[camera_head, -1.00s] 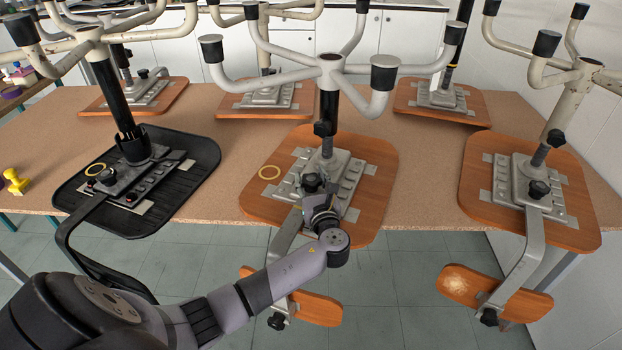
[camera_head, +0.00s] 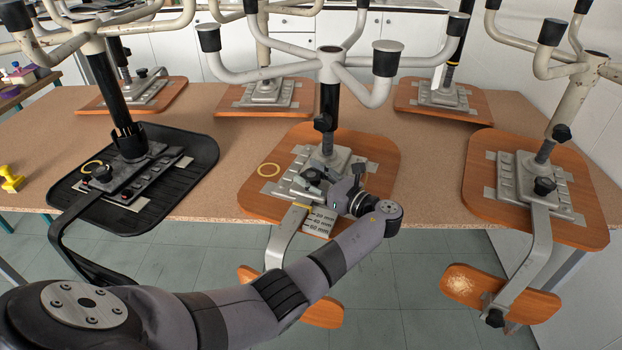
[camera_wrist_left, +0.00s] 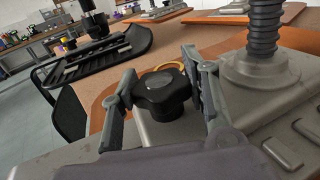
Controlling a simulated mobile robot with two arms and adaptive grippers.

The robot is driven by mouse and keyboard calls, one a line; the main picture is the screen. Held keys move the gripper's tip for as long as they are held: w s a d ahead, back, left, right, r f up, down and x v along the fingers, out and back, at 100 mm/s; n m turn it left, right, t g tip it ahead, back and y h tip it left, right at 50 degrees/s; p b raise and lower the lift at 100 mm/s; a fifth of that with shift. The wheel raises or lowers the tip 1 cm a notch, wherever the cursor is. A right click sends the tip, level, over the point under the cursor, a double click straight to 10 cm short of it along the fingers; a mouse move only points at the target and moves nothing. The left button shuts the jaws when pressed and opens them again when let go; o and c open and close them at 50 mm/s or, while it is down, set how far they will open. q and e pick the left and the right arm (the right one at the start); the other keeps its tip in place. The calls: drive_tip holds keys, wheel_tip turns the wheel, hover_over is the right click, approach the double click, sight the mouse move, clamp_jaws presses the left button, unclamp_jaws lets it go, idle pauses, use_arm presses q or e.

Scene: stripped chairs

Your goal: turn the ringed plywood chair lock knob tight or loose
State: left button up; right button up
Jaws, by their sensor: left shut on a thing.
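The ringed plywood chair (camera_head: 374,158) lies seat-down in the middle of the table, a yellow ring (camera_head: 269,170) flat on its wooden seat. Its black lobed lock knob (camera_head: 311,176) sits on the grey metal mechanism plate, in front of the column. In the left wrist view the knob (camera_wrist_left: 162,92) is between the two fingers, one on each side. My left gripper (camera_head: 324,175) is shut on this knob, its arm reaching in from the front right of it. The fingers partly cover the plate. My right gripper is not in view.
A black chair (camera_head: 195,160) with a yellow ring by its knob lies to the left. Another plywood chair (camera_head: 479,180) lies to the right. More upturned chairs stand behind. Chair legs spread above the gripper.

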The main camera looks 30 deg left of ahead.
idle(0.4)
use_arm(q)
drive_tip(key=o, duration=1.2)
drive_tip(key=d, duration=0.4)
drive_tip(key=s+d, duration=0.1)
drive_tip(key=d, duration=0.7)
drive_tip(key=shift+s, duration=0.25)
